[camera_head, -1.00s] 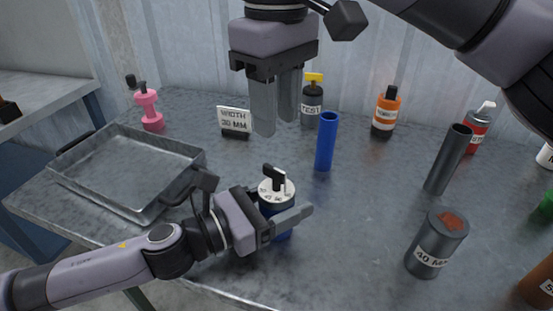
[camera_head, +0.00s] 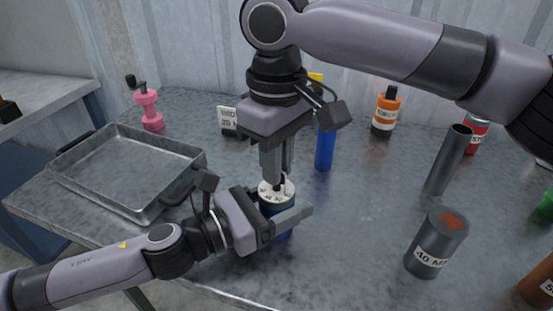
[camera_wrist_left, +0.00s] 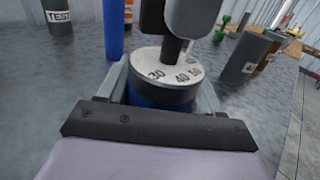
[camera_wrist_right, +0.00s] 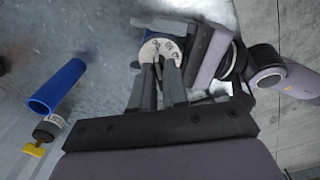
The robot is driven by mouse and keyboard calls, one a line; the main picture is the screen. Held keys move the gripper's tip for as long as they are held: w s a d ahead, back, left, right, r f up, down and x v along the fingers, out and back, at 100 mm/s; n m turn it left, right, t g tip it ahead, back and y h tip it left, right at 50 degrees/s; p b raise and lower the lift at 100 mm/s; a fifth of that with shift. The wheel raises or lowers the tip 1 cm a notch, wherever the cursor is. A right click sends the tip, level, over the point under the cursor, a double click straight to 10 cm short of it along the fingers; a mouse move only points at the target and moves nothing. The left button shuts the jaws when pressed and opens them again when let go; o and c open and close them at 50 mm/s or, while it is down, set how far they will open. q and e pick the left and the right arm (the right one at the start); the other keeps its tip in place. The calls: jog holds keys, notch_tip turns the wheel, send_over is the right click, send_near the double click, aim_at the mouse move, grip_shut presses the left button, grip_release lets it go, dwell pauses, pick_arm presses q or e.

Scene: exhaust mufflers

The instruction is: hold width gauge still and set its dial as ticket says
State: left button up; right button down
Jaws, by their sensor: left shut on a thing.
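The width gauge (camera_head: 277,196) stands upright on the table, with a blue body and a white numbered dial. My left gripper (camera_head: 285,208) is shut around its body from the left. In the left wrist view the gauge's dial (camera_wrist_left: 160,70) shows 30, 40 and 50. My right gripper (camera_head: 277,165) points down over the dial, its fingers slightly apart at the black knob. The right wrist view shows its fingers (camera_wrist_right: 160,75) over the dial; contact with the knob is unclear. The ticket (camera_head: 228,121) is partly hidden behind my right gripper.
A metal tray (camera_head: 125,205) lies on the left. A blue tube (camera_head: 325,150) stands behind the gauge. A dark grey tube (camera_head: 447,162) and a 40 MM cylinder (camera_head: 437,245) stand right. Bottles line the back, including an orange one (camera_head: 385,112). Table between gauge and cylinder is clear.

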jog(key=shift+m, duration=0.3)
jog(key=m, duration=1.2)
jog(key=shift+m, duration=0.4)
jog(key=m, duration=0.6)
jog(key=shift+r, duration=0.1)
jog(key=m, duration=0.7)
dwell(0.4)
jog(key=c, duration=1.2)
grip_release()
